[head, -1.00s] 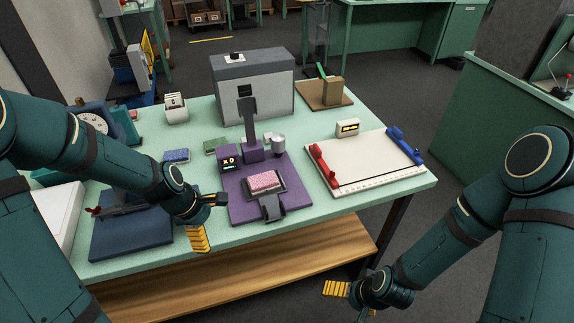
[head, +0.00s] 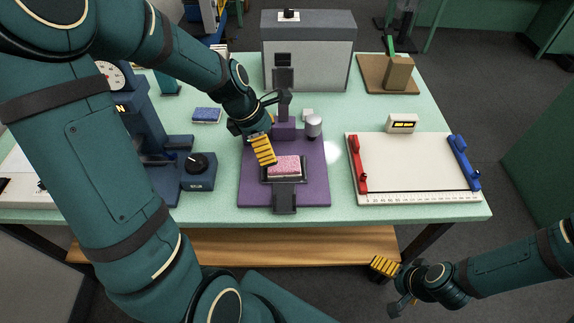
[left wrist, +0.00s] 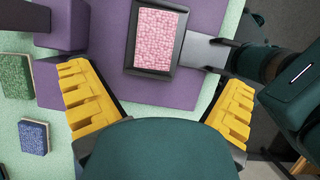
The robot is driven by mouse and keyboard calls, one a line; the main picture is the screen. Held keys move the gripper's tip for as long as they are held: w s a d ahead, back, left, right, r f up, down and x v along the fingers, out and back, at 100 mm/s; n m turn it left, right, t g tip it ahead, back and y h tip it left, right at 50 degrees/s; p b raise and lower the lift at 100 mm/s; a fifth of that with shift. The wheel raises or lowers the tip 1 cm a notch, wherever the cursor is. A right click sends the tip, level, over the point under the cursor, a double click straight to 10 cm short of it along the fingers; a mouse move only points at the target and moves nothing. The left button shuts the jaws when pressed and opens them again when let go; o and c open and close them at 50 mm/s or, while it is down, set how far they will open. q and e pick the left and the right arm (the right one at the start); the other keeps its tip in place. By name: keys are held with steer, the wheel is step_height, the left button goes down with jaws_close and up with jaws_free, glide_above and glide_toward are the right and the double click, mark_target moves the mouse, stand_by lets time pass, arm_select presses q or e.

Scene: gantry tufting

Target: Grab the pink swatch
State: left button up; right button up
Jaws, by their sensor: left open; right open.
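The pink swatch (head: 284,166) lies flat in a dark tray (head: 284,181) on the purple base plate (head: 252,190) of a device. In the left wrist view the pink swatch (left wrist: 156,38) shows beyond my fingers, near the top middle. My left gripper (head: 270,146) is open and empty, above the purple plate just behind and left of the swatch. Its yellow fingers (left wrist: 160,105) stand wide apart in the left wrist view. My right gripper (head: 388,285) is open and empty, low in front of the table's front edge.
A blue swatch (head: 206,115) lies on the table to the left, and a green one (left wrist: 15,76) shows in the left wrist view. A white board (head: 410,160) with red and blue clamps is at the right. A grey box (head: 307,60) stands behind. A blue device (head: 165,150) stands left.

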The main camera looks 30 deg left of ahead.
mark_target(285, 163)
arm_select(q)
steer(key=b+x, duration=0.1)
steer(key=x, duration=0.3)
steer(key=shift+w+d+f, duration=0.1)
steer(key=shift+w+f, duration=0.05)
steer(key=shift+f, duration=0.2)
steer(key=x, duration=0.2)
steer(key=b+x, duration=0.1)
steer(key=x, duration=0.1)
steer(key=shift+w+f, duration=0.25)
steer(key=shift+f, duration=0.35)
steer(key=shift+f, duration=0.25)
steer(key=c, duration=1.1)
